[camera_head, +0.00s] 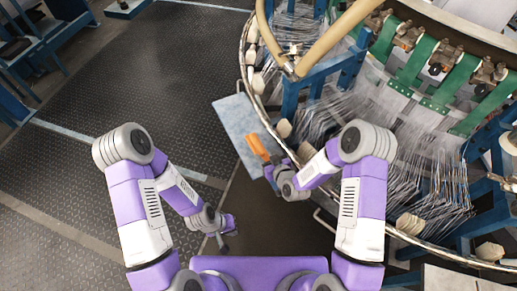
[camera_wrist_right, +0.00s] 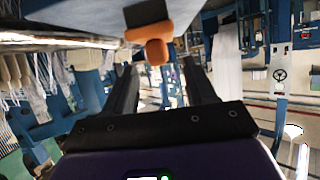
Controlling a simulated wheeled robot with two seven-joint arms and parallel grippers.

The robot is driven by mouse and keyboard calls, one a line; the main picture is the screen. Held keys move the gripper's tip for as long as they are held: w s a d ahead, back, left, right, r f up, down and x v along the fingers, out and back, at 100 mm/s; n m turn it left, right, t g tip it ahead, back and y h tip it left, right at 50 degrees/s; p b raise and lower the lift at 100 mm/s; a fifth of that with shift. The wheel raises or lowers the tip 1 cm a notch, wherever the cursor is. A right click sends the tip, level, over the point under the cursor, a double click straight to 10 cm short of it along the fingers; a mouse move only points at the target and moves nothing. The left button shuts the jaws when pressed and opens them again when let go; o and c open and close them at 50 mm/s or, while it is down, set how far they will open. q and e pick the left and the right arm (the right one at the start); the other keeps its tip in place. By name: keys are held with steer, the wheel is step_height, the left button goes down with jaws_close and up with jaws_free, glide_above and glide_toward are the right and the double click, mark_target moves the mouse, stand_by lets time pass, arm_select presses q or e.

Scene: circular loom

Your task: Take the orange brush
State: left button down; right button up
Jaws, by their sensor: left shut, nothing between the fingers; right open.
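The orange brush (camera_head: 259,147) lies on a light grey-blue plate (camera_head: 232,116) beside the loom. In the right wrist view the brush (camera_wrist_right: 155,34) shows at the top centre, end on, with a dark band across it. My right gripper (camera_head: 271,174) is just below the brush in the head view, partly hidden by its own wrist. In the right wrist view its two dark fingers (camera_wrist_right: 163,85) are spread apart with nothing between them, and the brush is beyond their tips. My left gripper (camera_head: 227,236) is shut and empty, low over the floor, away from the brush.
The circular loom's metal rim (camera_head: 246,60) curves along the right, with many wires and green straps (camera_head: 436,78) inside it. Dark patterned floor (camera_head: 130,80) on the left is clear. Blue frames (camera_head: 40,40) stand at the far left.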

mark_target(258, 143)
steer(key=shift+t, duration=0.3)
steer(key=x, duration=0.2)
steer(key=b+x, duration=0.1)
steer(key=x, duration=0.2)
steer(key=r+b+x, duration=0.1)
steer(key=x, duration=0.2)
steer(key=shift+w+a+r, duration=0.1)
steer(key=shift+w+a, duration=0.05)
steer(key=shift+w, duration=0.15)
jaws_close()
